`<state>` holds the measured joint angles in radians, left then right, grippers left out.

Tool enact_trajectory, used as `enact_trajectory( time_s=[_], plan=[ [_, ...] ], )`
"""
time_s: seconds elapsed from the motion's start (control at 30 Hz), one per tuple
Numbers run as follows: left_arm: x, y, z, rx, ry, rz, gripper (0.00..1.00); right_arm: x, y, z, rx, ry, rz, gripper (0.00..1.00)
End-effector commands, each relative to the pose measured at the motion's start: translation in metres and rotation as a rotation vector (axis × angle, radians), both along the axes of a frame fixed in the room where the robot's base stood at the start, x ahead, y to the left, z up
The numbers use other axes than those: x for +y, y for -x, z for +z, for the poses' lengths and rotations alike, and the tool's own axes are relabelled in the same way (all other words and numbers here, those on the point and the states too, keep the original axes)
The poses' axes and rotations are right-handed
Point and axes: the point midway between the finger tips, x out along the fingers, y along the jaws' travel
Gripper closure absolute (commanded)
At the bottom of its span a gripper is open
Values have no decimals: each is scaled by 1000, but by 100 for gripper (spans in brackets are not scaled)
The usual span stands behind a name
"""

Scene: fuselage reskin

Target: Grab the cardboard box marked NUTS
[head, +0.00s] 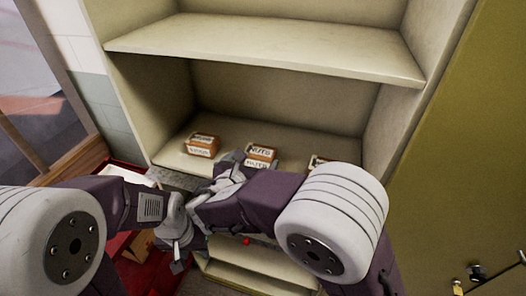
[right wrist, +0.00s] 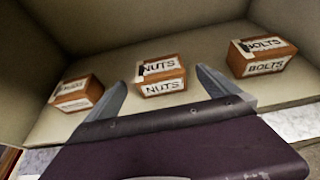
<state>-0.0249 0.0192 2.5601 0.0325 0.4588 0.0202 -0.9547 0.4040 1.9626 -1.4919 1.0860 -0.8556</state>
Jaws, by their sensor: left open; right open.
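The cardboard box marked NUTS (head: 261,154) sits on the middle shelf of the cabinet, between two similar boxes. In the right wrist view the NUTS box (right wrist: 161,78) is brown with white labels on its top and front. My right gripper (right wrist: 163,92) is open, with its two fingers apart and the NUTS box ahead between them; it does not hold it. In the head view my right gripper (head: 240,158) is partly hidden by its own arm, just in front of the box. My left gripper (head: 178,262) is open and empty, low in front of the cabinet.
A similar box (head: 201,145) stands to the left on the shelf; its label is hard to read. The BOLTS box (right wrist: 263,56) stands to the right, largely hidden by my arm in the head view. An upper shelf (head: 265,45) overhangs. Shelf space behind the boxes is free.

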Motion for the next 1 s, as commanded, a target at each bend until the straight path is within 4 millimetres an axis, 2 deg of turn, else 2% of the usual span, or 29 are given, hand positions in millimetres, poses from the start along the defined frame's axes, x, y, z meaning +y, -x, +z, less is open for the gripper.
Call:
enact_trajectory(
  time_s=[0.2, 0.37, 0.5, 0.6, 0.7, 0.9, 1.0],
  plan=[
    [0, 0, 11, 0, 0, 0, 59, -10, -28, -11, 2, 2, -3, 0],
    [0, 0, 13, 0, 0, 0, 59, -11, -33, -13, 1, 1, -3, 0],
    [0, 0, 28, -1, 0, 0, 59, -17, -56, -18, 4, 3, -6, 0],
    [0, 0, 31, -1, 0, 0, 59, -21, -70, -27, 2, 1, -5, 0],
    [0, 0, 32, 0, 0, 0, 59, -23, -77, -31, 2, 0, -3, 0],
    [0, 0, 31, 0, 0, 0, 59, -23, -78, -32, 1, -1, -1, 0],
    [0, 0, 31, 0, 0, 0, 59, -22, -78, -32, 1, -1, -1, 28]
  ],
)
